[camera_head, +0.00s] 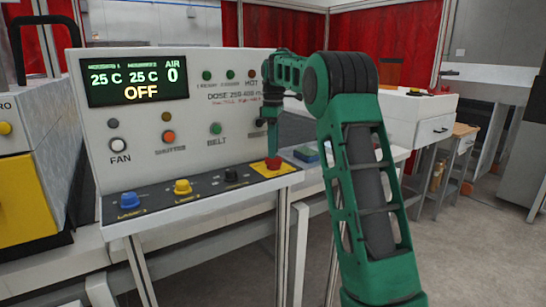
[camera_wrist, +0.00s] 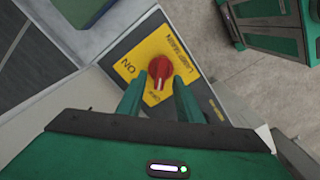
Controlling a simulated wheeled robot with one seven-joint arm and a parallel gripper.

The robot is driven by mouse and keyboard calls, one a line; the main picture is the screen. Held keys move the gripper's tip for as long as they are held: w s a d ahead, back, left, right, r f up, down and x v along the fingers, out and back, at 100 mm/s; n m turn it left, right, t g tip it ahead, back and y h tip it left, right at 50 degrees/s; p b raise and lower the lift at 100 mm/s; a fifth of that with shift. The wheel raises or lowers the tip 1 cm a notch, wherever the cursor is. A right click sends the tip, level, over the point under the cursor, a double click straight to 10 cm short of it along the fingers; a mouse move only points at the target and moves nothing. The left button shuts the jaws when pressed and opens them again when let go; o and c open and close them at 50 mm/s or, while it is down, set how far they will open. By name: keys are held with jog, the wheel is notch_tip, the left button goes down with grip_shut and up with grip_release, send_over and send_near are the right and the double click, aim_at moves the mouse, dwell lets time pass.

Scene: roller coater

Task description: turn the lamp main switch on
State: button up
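The lamp main switch is a red rotary knob (camera_head: 273,163) on a yellow plate (camera_head: 258,171) at the right end of the sloped panel. In the wrist view the knob (camera_wrist: 160,68) sits on the plate (camera_wrist: 141,56) marked LAMP MAIN, with ON to its left and small, partly hidden lettering below it. Its ridge runs roughly down the picture, away from ON. My gripper (camera_wrist: 158,100) is open, its two green fingers apart near the knob, with nothing between the tips that I can make out. In the head view my gripper (camera_head: 272,146) points down just above the knob.
The panel also carries a blue knob (camera_head: 129,200), a yellow knob (camera_head: 182,187) and a black knob (camera_head: 231,175) to the left. The upright control face has a display (camera_head: 138,82) reading OFF. A small blue-green object (camera_head: 306,155) lies to the right of the panel.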

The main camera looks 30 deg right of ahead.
aim_at(274, 163)
jog(key=shift+f, duration=1.45)
